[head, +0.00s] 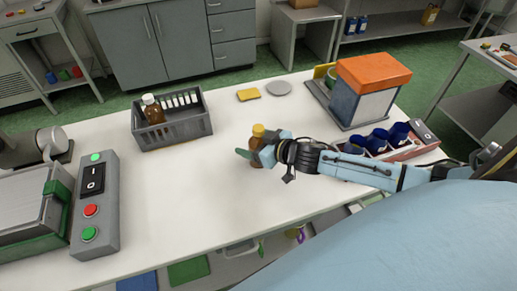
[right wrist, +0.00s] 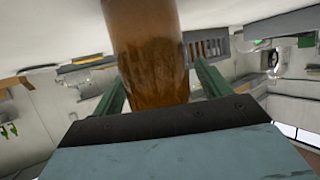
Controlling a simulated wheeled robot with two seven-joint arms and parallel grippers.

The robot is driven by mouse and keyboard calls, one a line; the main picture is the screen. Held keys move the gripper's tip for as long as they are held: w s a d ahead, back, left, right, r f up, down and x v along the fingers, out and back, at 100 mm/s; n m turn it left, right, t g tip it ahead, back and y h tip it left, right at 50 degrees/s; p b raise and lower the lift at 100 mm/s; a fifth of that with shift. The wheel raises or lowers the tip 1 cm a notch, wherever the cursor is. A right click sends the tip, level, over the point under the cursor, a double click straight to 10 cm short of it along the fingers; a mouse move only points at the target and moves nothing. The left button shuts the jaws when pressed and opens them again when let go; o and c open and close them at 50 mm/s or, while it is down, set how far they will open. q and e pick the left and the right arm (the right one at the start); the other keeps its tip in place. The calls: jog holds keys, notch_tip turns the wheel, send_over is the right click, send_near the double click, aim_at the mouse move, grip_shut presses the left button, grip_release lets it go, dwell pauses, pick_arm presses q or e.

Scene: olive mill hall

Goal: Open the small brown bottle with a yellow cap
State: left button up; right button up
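The small brown bottle (head: 256,143) with a yellow cap (head: 258,130) stands upright on the white table, right of its middle. My right gripper (head: 262,152) is at the bottle, low on its body, with one green finger showing on its left side. In the right wrist view, the brown bottle (right wrist: 150,55) is between the two green fingers, and a narrow gap shows beside the right finger. The gripper looks open around it. The cap is outside the wrist view. My left gripper is not in view.
A grey crate (head: 174,135) holds a brown bottle with a white cap (head: 152,108) and a white row. A yellow sponge (head: 248,94) and grey disc (head: 279,88) lie behind. An orange-topped box (head: 373,72), blue-item tray (head: 415,150) and button box (head: 94,208) flank free tabletop.

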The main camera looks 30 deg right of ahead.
jog(key=c, duration=1.2)
jog(key=shift+r, duration=0.15)
notch_tip(320, 180, up, 10)
jog(key=shift+f+p, duration=0.1)
jog(key=shift+p, duration=0.6)
jog(key=o, duration=0.6)
jog(key=c, duration=0.9)
jog(key=shift+a, duration=0.1)
